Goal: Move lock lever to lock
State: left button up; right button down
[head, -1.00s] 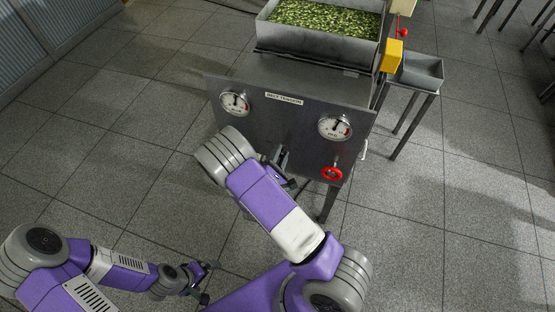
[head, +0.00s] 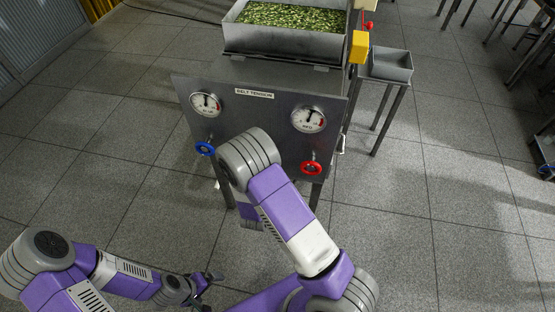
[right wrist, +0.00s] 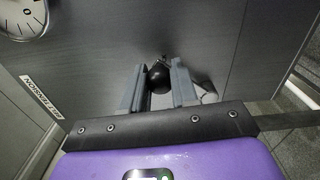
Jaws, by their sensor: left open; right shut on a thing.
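The lock lever's black ball knob (right wrist: 159,79) sits between the two grey fingers of my right gripper (right wrist: 158,70) in the right wrist view, against the grey metal panel. The gripper is shut on it. The lever's shaft is mostly hidden behind the knob. In the head view my right arm covers both the lever and the right gripper. My left gripper (head: 206,283) is open and empty, low in the head view, well away from the panel (head: 255,120).
The panel carries a "BELT TENSION" label (head: 254,93), a left gauge (head: 205,103), a right gauge (head: 308,119), a blue handwheel (head: 204,148) and a red handwheel (head: 312,168). A tray of green pieces (head: 285,47) stands behind. Floor is free on both sides.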

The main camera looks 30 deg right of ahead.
dwell(0.4)
jog(key=c, duration=0.9)
grip_release()
jog(key=shift+o, duration=0.2)
jog(key=shift+s, duration=0.15)
jog(key=p+v, duration=0.1)
jog(key=v, duration=0.6)
jog(key=shift+s+a, duration=0.15)
